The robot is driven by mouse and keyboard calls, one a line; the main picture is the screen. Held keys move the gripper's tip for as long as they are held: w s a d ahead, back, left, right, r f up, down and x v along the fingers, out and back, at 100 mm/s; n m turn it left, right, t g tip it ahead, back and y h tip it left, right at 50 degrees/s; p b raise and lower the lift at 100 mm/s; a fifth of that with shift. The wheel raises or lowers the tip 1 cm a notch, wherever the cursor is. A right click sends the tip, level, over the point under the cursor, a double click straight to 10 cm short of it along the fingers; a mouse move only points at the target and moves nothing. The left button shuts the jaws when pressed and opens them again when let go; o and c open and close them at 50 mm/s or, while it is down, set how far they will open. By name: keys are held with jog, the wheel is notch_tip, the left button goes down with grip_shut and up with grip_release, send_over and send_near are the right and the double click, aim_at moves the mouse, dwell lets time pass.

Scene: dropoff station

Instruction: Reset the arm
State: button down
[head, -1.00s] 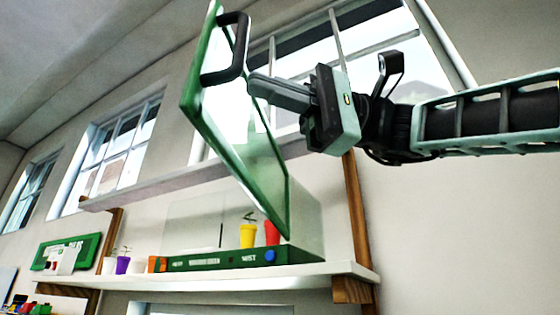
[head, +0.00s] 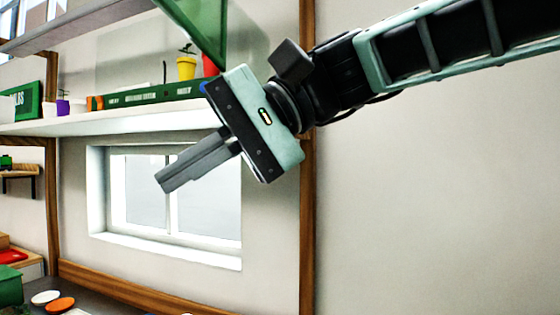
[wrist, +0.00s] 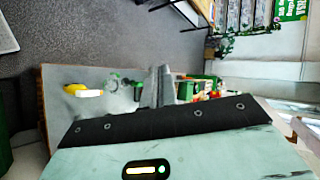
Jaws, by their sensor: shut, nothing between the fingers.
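My gripper (head: 160,184) is shut and empty in the head view. Its fingers point down and to the left, in front of the wall window below the shelf. My arm reaches in from the upper right. In the wrist view, the fingers (wrist: 160,84) are together, with nothing seen between them.
A white shelf (head: 110,124) runs behind and above my gripper. It holds a green base (head: 140,97), a yellow pot (head: 186,68) and a red pot (head: 210,66). A green-framed panel (head: 203,28) hangs above. The wall at right is clear. A dark tabletop (head: 90,296) shows low left.

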jog(key=s+d+f+n+t+h, duration=0.1)
jog(key=s+d+f+n+h, duration=0.1)
jog(key=d+f, duration=0.5)
jog(key=s+d+f+n+t+h, duration=0.1)
jog(key=s+d+f+h, duration=0.3)
jog(key=f, duration=1.2)
jog(key=s+d+f+n+t+h, duration=0.1)
jog(key=s+d+f+n+h, duration=0.1)
jog(key=d+f, duration=1)
jog(key=shift+s+d+n+h+b, duration=0.15)
jog(key=shift+s+n+h+b, duration=0.3)
jog(key=shift+h, duration=0.75)
